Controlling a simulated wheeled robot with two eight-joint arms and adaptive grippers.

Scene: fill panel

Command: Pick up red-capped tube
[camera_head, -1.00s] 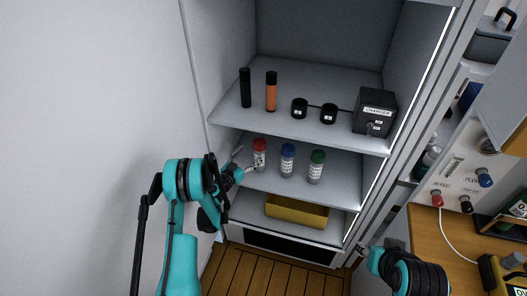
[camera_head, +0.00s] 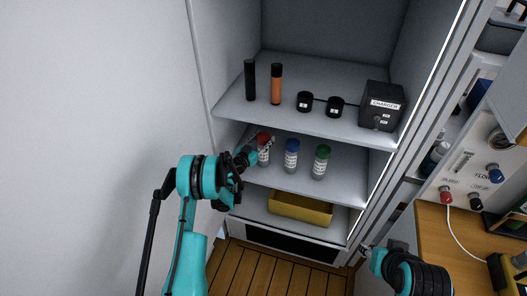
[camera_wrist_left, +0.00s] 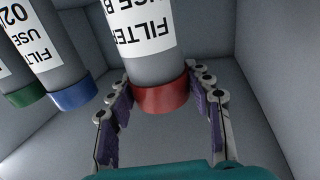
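The red-capped tube (camera_head: 263,157) stands upright on the middle shelf, left of the blue-capped tube (camera_head: 291,158) and the green-capped tube (camera_head: 320,164). My left gripper (camera_head: 262,147) is at the red-capped tube, its fingers partly covering it near the cap. In the left wrist view the picture is upside down, and the red cap (camera_wrist_left: 162,97) lies between the two spread fingers of my left gripper (camera_wrist_left: 162,112). Gaps show beside the cap, so it does not look clamped. My right gripper (camera_head: 366,251) is low at the right, small and unclear.
The upper shelf (camera_head: 240,112) above holds a black cylinder (camera_head: 250,82), an orange cylinder (camera_head: 276,85), two small black pots and a charger box (camera_head: 380,105). A yellow bin (camera_head: 300,209) sits below. The cabinet's left wall is close to my left arm.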

